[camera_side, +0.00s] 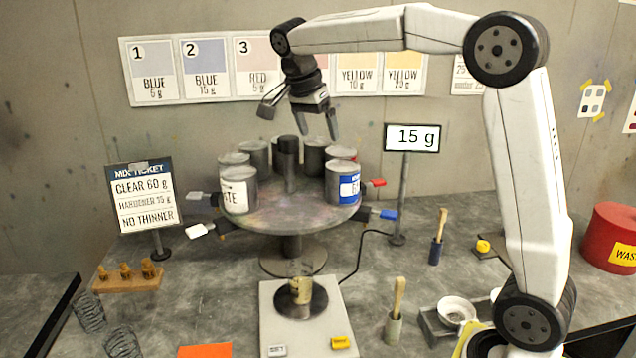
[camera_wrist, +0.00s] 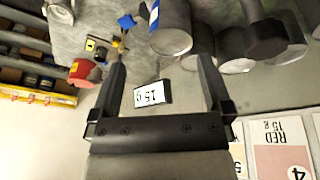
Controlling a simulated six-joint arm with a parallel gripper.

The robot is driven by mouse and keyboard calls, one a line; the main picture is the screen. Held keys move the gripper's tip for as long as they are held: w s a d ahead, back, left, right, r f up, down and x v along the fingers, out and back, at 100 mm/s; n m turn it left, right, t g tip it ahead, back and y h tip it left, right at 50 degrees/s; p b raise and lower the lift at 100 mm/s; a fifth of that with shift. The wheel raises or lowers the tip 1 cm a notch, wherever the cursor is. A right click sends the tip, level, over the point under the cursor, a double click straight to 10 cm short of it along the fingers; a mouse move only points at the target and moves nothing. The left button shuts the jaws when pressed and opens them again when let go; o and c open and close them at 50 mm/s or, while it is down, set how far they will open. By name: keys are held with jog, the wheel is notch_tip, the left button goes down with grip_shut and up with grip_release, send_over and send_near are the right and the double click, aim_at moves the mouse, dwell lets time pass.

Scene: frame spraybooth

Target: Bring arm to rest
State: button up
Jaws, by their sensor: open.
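My gripper (camera_side: 318,122) hangs in the air above the back of the round turntable (camera_side: 270,218), its two fingers pointing down. In the wrist view my gripper (camera_wrist: 160,75) is open, with nothing between the fingers. Several paint cans stand on the turntable, among them a white-labelled can (camera_side: 238,190) and a blue-labelled can (camera_side: 343,184). The fingers are apart from the cans in the side view. A small cup (camera_side: 301,288) stands on the scale (camera_side: 270,310), and the display (camera_side: 412,138) reads 15 g.
A mix ticket sign (camera_side: 145,195) stands at left. Wire coils (camera_side: 90,312) and a wooden block with brass pieces (camera_side: 128,276) lie at front left. Brushes (camera_side: 438,240), a white bowl (camera_side: 456,309) and a red waste bin (camera_side: 610,238) are at right. Colour cards (camera_side: 206,70) hang on the wall behind.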

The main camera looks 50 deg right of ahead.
jog(key=s+a+f+n+t+y, duration=0.1)
jog(key=s+a+f+n, duration=0.2)
jog(key=s+f+n, duration=0.2)
jog(key=s+a+f+n+t+y, duration=0.1)
jog(key=s+a+f+n, duration=0.3)
jog(key=f+n, duration=0.3)
jog(key=s+a+f+n+t+y, duration=0.1)
jog(key=s+a+f+n, duration=0.3)
jog(key=f, duration=0.9)
jog(key=shift+s+f+n+t, duration=0.4)
jog(key=shift+s+n, duration=0.5)
jog(key=shift+n, duration=0.5)
jog(key=shift+a, duration=0.1)
